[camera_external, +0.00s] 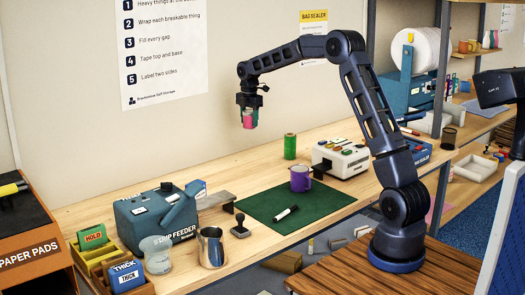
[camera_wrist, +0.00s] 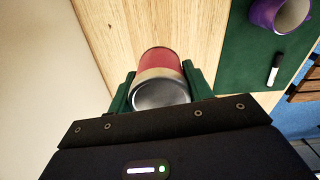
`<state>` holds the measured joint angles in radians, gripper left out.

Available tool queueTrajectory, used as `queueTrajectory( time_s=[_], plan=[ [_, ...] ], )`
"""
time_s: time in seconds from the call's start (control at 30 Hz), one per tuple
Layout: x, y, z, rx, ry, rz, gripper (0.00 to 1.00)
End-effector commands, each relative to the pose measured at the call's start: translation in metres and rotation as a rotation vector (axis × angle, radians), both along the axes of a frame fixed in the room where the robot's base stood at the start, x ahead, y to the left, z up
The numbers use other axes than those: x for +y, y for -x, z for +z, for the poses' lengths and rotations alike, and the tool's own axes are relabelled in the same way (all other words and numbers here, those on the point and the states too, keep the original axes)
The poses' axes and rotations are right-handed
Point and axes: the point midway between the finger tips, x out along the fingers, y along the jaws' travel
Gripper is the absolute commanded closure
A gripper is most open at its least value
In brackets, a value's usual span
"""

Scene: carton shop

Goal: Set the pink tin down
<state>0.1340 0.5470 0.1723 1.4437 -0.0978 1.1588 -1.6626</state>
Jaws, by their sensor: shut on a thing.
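The pink tin (camera_external: 249,121) is held in my gripper (camera_external: 249,113), up in the air above the back part of the wooden bench. In the wrist view the pink tin (camera_wrist: 158,66) sits between the green fingers of my gripper (camera_wrist: 158,90), with its pale band and grey metal end towards the camera. My gripper is shut on its sides. Bare bench wood (camera_wrist: 190,25) shows beyond the tin. The external view shows a clear gap between the tin and the bench (camera_external: 262,176).
A green mat (camera_external: 262,205) holds a purple mug (camera_external: 300,179) and a marker (camera_external: 286,213). A green spool (camera_external: 290,146) and a white machine (camera_external: 340,157) stand to the right. A blue strip feeder (camera_external: 155,217), a metal jug (camera_external: 211,247) and a stamp (camera_external: 240,226) stand to the left.

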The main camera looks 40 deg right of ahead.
Motion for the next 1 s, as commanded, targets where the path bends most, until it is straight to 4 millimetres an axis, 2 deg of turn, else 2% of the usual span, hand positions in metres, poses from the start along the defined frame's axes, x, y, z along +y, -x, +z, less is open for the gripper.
queueTrajectory(
  time_s=[0.13, 0.23, 0.8, 1.0],
  plan=[
    [-0.014, 0.002, -0.002, 0.0, -0.001, 0.01, 0.75],
    [-0.016, 0.002, -0.013, 0.003, -0.001, 0.012, 0.75],
    [-0.015, 0.002, -0.132, 0.003, -0.001, 0.013, 0.75],
    [-0.015, 0.002, -0.155, 0.001, 0.0, 0.013, 0.75]
  ],
)
